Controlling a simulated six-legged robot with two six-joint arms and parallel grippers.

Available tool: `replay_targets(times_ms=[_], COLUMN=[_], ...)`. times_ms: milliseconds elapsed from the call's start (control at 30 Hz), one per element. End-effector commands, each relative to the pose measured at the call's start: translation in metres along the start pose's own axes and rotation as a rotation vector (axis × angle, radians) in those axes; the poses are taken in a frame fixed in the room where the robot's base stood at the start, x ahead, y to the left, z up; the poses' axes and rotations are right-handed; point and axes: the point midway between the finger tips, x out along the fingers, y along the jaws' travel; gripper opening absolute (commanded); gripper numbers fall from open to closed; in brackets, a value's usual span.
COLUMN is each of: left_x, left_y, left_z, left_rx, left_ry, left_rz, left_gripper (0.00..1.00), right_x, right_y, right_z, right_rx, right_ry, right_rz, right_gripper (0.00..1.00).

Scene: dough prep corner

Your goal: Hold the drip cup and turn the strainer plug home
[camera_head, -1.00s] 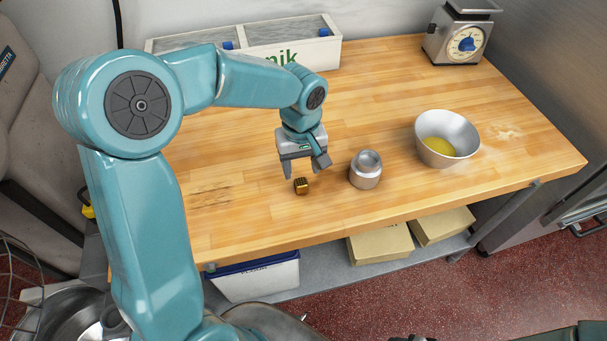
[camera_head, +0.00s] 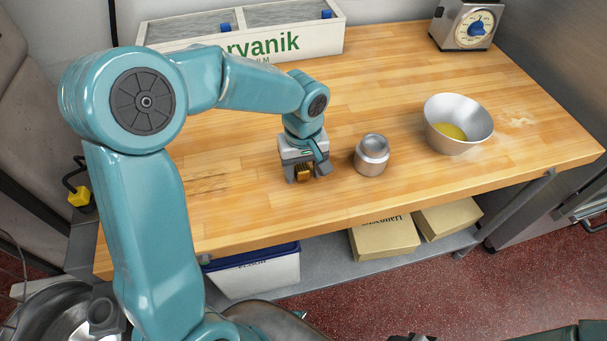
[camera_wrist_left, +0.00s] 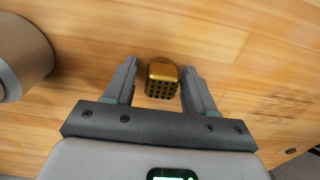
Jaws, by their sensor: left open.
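The strainer plug (camera_head: 304,173) is a small brass piece with a dark-holed face, on the wooden table. My left gripper (camera_head: 307,176) is open and low over the table, with the plug between its fingers. In the left wrist view the plug (camera_wrist_left: 162,80) lies between the two fingertips (camera_wrist_left: 159,75), with a gap visible on the right side. The drip cup (camera_head: 372,156) is a grey metal cup standing upright on the table, right of the gripper. It also shows, cut off, at the left of the wrist view (camera_wrist_left: 22,60). My right gripper is not identifiable.
A metal bowl (camera_head: 458,122) with yellow contents stands right of the cup. A scale (camera_head: 466,25) is at the back right, and a white divided box (camera_head: 290,42) at the back. The table's front edge is close to the cup.

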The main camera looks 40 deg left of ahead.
Motion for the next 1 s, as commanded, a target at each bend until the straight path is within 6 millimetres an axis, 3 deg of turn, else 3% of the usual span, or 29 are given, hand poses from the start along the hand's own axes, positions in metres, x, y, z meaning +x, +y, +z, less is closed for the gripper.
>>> replay_targets(times_ms=[100,267,300,333,400,433,667,1000], left_x=[-0.001,-0.001,-0.001,-0.001,-0.001,-0.001,-0.008,-0.035], left_y=[0.0,0.0,0.0,0.0,0.0,0.0,0.0,0.001], left_z=[-0.001,-0.001,-0.001,-0.001,-0.001,-0.001,-0.001,-0.001], left_rx=[0.0,0.0,0.0,0.0,0.0,0.0,0.0,0.0], left_ry=[0.0,0.0,0.0,0.0,0.0,0.0,0.0,0.001], left_rz=[0.0,0.0,0.0,0.0,0.0,0.0,0.0,0.001], left_gripper=[0.52,0.0,0.0,0.26,0.03,0.0,0.0,0.0], right_x=[-0.001,-0.001,-0.001,-0.001,-0.001,-0.001,-0.006,-0.024], right_y=[0.0,0.0,0.0,0.0,0.0,0.0,-0.002,-0.009], right_z=[0.0,0.0,0.0,0.0,0.0,0.0,0.0,0.0], right_rx=[0.0,0.0,0.0,0.0,0.0,0.0,0.0,0.0], right_ry=[0.0,0.0,0.0,0.0,0.0,0.0,0.0,0.0], right_rz=[0.0,0.0,0.0,0.0,0.0,0.0,0.0,0.0], right_gripper=[0.57,0.57,0.57,0.57,0.57,0.57,0.57,0.57])
